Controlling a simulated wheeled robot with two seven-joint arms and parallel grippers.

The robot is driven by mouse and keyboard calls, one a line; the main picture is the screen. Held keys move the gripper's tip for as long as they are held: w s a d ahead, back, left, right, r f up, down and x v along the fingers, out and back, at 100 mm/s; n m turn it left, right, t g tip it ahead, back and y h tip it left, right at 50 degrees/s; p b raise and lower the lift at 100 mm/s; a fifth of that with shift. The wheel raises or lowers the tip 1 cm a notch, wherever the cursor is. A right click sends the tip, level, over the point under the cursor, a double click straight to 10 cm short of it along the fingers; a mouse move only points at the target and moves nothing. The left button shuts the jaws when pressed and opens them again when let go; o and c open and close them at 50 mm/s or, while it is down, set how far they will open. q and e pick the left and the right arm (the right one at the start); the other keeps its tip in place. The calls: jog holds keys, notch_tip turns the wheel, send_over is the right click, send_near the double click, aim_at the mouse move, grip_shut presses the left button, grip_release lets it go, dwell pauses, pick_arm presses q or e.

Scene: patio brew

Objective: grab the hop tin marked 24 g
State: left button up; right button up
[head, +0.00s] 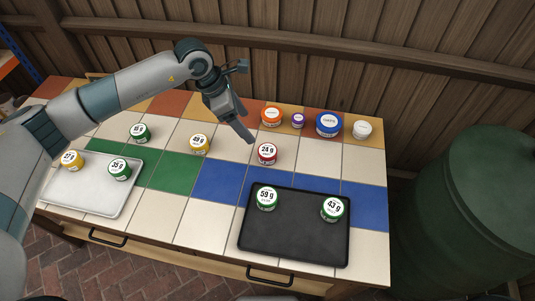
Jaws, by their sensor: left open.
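The hop tin marked 24 g (267,153) is a small red tin with a white label on top. It stands on a white tile near the middle of the tiled table, behind the black tray. My left gripper (246,136) reaches in from the left and hangs just behind and to the left of the red tin, apart from it as far as I can see. It is open, and I see nothing between its fingers. My right gripper is not in view.
Tins marked 59 g (267,198) and 43 g (334,208) stand on the black tray (292,246). Several more tins stand left, some on the white tray (85,204). An orange-lidded jar (271,116), a blue-lidded jar (328,124) and others line the back. A green barrel (470,215) stands right.

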pick_arm(q)
jog(key=b, duration=0.3)
send_over(267, 150)
jog(key=a, duration=0.3)
jog(key=f, duration=0.9)
jog(key=shift+s+d+f, duration=0.15)
jog(key=shift+s, duration=0.1)
jog(key=shift+b+x, duration=0.4)
jog(key=shift+x, duration=0.35)
jog(key=shift+w+d+f, duration=0.1)
jog(key=shift+d+f, duration=0.25)
jog(key=shift+f, duration=0.2)
jog(key=shift+b+x, duration=0.45)
jog(key=shift+x, duration=0.75)
jog(key=shift+b+x, duration=0.4)
jog(key=shift+x, duration=0.45)
jog(key=c, duration=1.2)
jog(key=shift+o, duration=0.2)
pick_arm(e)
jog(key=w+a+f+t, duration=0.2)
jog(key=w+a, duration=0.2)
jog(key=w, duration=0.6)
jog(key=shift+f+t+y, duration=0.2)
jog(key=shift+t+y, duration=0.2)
pick_arm(q)
jog(key=shift+r, duration=0.15)
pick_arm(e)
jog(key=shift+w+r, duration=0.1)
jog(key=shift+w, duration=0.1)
